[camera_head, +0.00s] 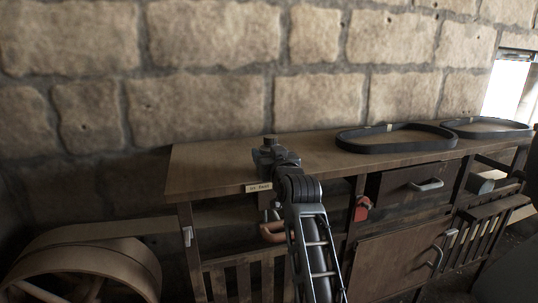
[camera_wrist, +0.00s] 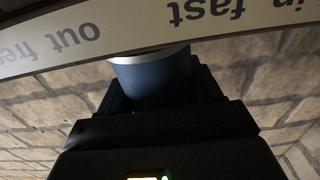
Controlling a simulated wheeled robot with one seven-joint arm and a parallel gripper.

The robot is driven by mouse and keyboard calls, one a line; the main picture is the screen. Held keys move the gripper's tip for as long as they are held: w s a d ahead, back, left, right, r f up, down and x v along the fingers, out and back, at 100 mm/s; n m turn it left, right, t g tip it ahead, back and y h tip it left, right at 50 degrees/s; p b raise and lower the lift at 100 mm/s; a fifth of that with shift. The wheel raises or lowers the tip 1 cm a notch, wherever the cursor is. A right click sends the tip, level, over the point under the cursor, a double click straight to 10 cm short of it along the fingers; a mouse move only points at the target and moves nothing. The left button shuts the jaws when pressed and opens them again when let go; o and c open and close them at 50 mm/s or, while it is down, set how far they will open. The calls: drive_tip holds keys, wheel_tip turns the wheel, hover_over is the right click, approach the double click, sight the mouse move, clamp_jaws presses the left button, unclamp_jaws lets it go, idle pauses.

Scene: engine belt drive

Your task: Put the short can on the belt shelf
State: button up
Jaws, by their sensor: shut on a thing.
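A blue can with a pale rim (camera_wrist: 155,80) is between the dark fingers of my gripper (camera_wrist: 158,95) in the wrist view. My gripper (camera_head: 270,155) shows in the head view over the left part of the wooden bench top (camera_head: 220,155). It is shut on the can. In the head view the can's blue side cannot be made out, and a small brown round shape shows above the gripper. I cannot tell whether the can touches any surface. Which surface is the belt shelf is not marked legibly.
Two black belts lie on the bench top, a near one (camera_head: 396,146) and a far-right one (camera_head: 487,134). A large wheel (camera_head: 85,262) stands left.

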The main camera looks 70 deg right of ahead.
drive_tip(key=o, duration=1.1)
drive_tip(key=shift+f, duration=0.1)
drive_tip(key=shift+r+b+v, duration=0.2)
drive_tip(key=shift+b+v, duration=2.75)
drive_tip(key=shift+v, duration=3.05)
